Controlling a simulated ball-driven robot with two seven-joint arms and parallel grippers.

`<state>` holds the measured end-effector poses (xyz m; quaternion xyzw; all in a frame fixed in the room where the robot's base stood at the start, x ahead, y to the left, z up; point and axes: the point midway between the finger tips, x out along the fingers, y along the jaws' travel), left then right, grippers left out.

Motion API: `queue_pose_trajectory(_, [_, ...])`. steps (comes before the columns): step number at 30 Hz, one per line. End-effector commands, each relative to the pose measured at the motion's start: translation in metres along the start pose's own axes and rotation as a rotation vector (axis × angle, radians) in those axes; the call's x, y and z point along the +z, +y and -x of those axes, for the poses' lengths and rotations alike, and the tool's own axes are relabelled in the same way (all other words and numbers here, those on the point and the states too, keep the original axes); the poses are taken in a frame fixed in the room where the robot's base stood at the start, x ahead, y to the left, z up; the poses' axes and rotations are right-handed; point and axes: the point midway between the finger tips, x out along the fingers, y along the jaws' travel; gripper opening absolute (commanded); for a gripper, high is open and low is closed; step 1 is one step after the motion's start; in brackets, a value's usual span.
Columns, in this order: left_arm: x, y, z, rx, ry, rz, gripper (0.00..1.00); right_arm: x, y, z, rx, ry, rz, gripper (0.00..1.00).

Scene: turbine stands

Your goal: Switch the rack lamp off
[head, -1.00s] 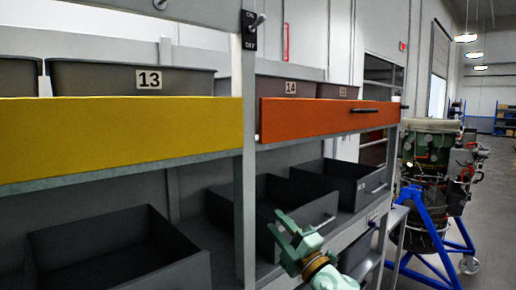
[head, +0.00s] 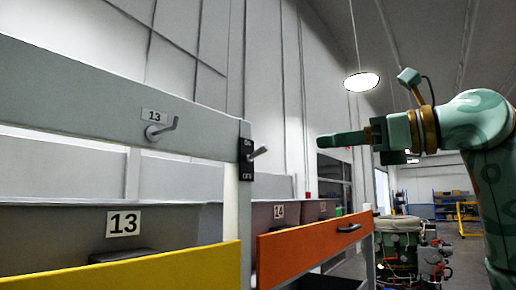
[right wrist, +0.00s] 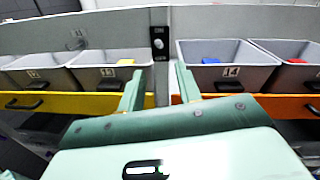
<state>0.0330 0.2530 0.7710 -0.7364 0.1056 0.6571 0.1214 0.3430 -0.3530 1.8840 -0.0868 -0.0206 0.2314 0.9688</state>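The lamp switch (head: 246,172) is a black plate on the grey rack post, marked ON at the top and OFF at the bottom. Its metal lever (head: 259,152) sticks out and tilts slightly up. My right gripper (head: 322,140) is raised to the right of the switch in the head view, fingers pointing left, apart from the lever. In the right wrist view its two fingers (right wrist: 158,84) are spread and empty, with the switch plate (right wrist: 159,43) beyond and between them. My left gripper is not in view.
A metal hook (head: 162,128) juts from the rack beam left of the switch. Below are grey bins, a yellow shelf front (head: 140,270) and an orange one (head: 305,250) with a black handle. A lit hanging lamp (head: 361,81) is at upper right. A turbine stands behind right.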

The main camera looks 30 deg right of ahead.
Motion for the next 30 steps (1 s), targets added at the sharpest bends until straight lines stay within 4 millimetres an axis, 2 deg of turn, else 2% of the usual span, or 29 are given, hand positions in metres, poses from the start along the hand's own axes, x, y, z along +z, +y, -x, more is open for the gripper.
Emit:
queue_pose_trajectory(9, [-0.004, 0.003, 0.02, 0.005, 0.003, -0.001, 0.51, 0.003, 0.001, -0.082, 0.008, 0.002, -0.003, 0.34])
queue_pose_trajectory(15, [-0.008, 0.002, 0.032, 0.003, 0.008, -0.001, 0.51, 0.002, 0.002, -0.122, 0.007, 0.001, -0.003, 0.34])
queue_pose_trajectory(21, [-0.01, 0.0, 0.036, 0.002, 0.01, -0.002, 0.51, 0.001, 0.002, -0.14, 0.006, -0.001, -0.001, 0.34])
queue_pose_trajectory(30, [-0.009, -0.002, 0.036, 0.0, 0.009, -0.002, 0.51, 0.0, 0.002, -0.143, 0.005, -0.001, -0.001, 0.34])
